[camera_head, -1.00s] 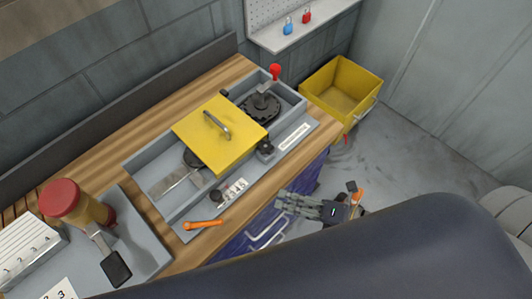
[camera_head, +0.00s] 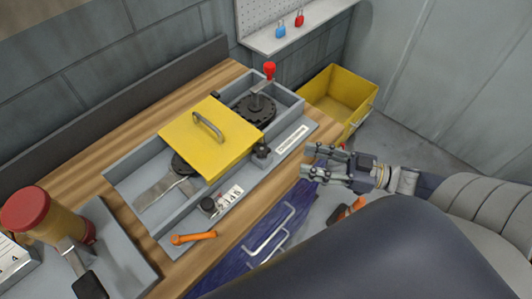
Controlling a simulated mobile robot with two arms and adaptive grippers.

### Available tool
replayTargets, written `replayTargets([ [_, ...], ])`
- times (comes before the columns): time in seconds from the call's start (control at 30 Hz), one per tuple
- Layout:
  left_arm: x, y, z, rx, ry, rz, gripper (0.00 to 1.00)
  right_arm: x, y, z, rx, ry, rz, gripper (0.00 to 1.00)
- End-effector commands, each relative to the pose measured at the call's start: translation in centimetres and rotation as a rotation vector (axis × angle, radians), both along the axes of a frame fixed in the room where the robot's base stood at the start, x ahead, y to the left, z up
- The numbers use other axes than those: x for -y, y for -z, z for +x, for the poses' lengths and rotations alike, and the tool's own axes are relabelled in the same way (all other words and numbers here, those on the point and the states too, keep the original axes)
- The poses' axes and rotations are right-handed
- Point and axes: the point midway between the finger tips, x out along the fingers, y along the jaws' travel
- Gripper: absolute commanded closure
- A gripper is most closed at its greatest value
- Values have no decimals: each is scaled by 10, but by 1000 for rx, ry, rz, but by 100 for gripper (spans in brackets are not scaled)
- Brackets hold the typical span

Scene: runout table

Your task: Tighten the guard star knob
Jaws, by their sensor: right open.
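The yellow guard plate (camera_head: 193,135) with a grey handle (camera_head: 208,126) lies across the grey machine tray (camera_head: 296,145) on the bench. A black knob (camera_head: 261,151) sits at the guard's right front edge. Another black knob (camera_head: 208,205) is on the tray's front, left of a numbered label. I cannot tell from here which has the star shape, or how tight either is. My right gripper (camera_head: 308,162) is open and empty, right of the guard and beyond the bench's front edge, its fingers pointing left towards the knob at the guard's edge. My left gripper is not in view.
A red-topped lever (camera_head: 269,72) stands by a dark round disc (camera_head: 256,108) behind the guard. A yellow bin (camera_head: 337,98) is beyond the bench's right end.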

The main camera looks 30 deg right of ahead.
Motion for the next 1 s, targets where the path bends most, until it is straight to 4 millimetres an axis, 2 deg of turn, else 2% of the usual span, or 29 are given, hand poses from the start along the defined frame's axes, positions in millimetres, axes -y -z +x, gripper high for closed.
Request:
replayTargets([
  [0.17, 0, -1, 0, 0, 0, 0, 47, -6, -2, 8, -2, 3, 11, 56],
  [0.7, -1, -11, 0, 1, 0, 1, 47, -62, -3, 61, -1, 3, 9, 56],
  [1.0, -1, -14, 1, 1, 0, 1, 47, -76, -1, 74, -3, 3, 7, 56],
])
